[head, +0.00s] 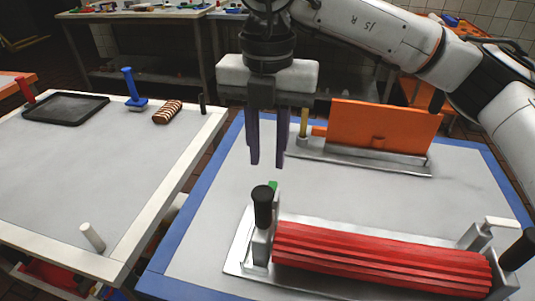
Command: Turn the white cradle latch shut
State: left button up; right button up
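A metal cradle (247,262) on the near blue-edged table holds a red ribbed roller (380,258) lying lengthwise. A small white handle (500,223), which looks like the white latch, sits on top of the cradle's right end. A black knob (262,206) stands upright at the cradle's left end, with a bit of green behind it. My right gripper (267,163) points down above the table, behind and above the cradle's left end, well left of the white handle. A gap shows between its dark purple fingers, with nothing in it. My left gripper is out of view.
An orange panel (384,127) stands on a metal base behind the cradle. Another black knob (517,250) is at the right edge. The left table (60,177) carries a black tray (66,108), a blue tool (132,92), a striped brown piece (167,112) and a white peg (92,237).

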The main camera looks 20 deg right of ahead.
aim_at(490, 222)
jog(key=k, duration=1)
